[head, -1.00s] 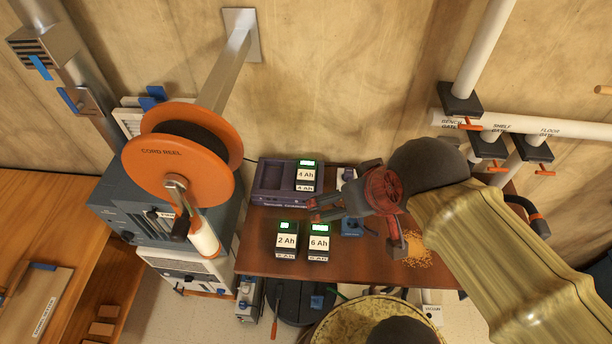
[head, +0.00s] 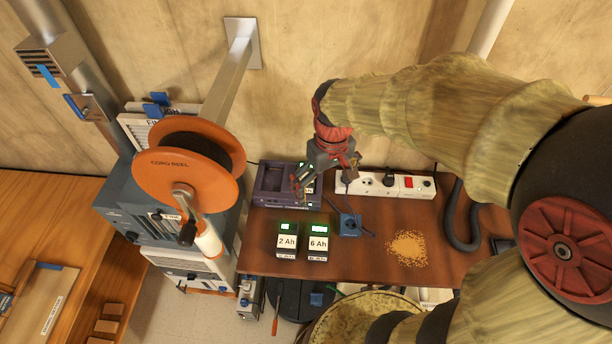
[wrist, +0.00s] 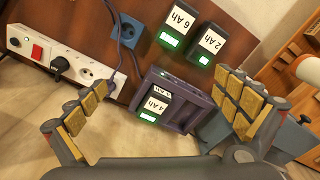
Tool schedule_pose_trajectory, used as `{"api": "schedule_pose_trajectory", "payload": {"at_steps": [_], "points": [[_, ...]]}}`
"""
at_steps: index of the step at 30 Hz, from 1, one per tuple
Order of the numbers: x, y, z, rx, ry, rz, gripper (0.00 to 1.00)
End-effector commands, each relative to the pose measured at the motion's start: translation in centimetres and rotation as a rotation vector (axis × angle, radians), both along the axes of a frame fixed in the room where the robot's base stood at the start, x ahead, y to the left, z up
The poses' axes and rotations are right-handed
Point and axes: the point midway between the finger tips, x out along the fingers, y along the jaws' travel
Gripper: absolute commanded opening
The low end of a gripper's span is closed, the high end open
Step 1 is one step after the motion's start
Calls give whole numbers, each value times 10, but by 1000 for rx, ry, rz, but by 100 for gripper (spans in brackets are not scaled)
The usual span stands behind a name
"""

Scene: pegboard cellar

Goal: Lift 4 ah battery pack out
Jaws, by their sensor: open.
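The 4 Ah battery pack (wrist: 154,105) sits in the right bay of the purple charger (head: 266,186), with a green light showing. In the head view my gripper mostly hides the pack. My gripper (head: 302,190) is above the charger and points down. In the wrist view my gripper (wrist: 161,82) is open, with the pack in the gap between its spread fingers. Neither finger appears to touch the pack; the exact height above it is hard to tell. The charger's other bay (wrist: 192,98) is empty.
The 2 Ah pack (head: 287,242) and 6 Ah pack (head: 318,242) stand in front of the charger. A blue block (head: 349,226) with a cord and a power strip (head: 395,185) lie to the right. The orange cord reel (head: 160,180) hangs at left. Sawdust (head: 408,248) covers a table patch.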

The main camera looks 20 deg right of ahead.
Motion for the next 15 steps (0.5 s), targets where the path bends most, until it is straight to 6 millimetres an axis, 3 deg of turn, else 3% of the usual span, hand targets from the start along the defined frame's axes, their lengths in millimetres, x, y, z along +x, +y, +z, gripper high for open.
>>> {"api": "schedule_pose_trajectory", "payload": {"at_steps": [9,15], "points": [[71,-1,-63,5,112,325,100],[115,-2,-90,10,111,588,100]]}}
